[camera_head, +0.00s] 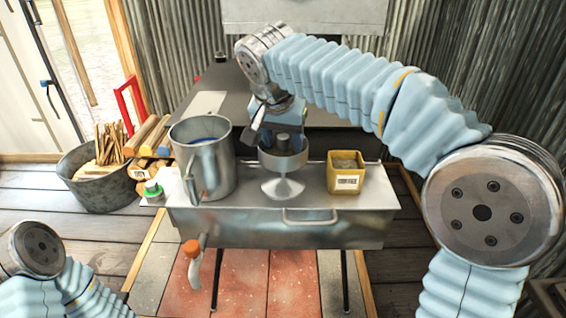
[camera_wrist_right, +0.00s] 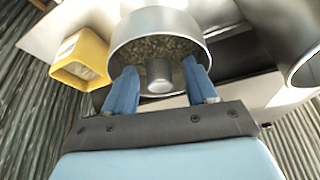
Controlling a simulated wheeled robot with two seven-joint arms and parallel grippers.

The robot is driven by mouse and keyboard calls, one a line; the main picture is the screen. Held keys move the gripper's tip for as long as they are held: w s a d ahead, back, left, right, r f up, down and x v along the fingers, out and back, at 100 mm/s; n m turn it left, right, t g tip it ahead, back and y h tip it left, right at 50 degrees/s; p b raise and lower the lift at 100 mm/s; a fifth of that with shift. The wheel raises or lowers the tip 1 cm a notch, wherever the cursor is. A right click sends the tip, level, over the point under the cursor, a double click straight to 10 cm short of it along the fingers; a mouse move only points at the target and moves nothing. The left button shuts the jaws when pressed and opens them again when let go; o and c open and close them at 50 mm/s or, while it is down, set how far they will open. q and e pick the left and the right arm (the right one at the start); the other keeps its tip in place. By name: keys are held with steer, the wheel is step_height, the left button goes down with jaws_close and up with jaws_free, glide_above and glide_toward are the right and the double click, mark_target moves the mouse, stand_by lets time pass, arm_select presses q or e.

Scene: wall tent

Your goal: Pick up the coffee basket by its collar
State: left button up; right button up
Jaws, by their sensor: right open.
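The coffee basket (camera_head: 283,158) is a round metal cup above a flared metal base (camera_head: 283,188) on the steel stovetop. In the right wrist view the basket (camera_wrist_right: 194,22) holds brown grounds, and its collar (camera_wrist_right: 160,78) is a short grey cylinder at the centre. My right gripper (camera_head: 281,132) is at the basket, pointing down. In the right wrist view its open blue fingers (camera_wrist_right: 160,65) stand on either side of the collar, with a visible gap on each side. My left arm shows at the lower left, but its gripper is out of view.
A tall metal pot (camera_head: 212,170) stands close left of the basket. A green-capped item (camera_head: 152,188) is at the left edge. A basin (camera_head: 98,192) of wood stands beyond on the floor.

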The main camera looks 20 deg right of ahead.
jaws_close()
steer(key=shift+r, duration=0.1)
stand_by(0.4)
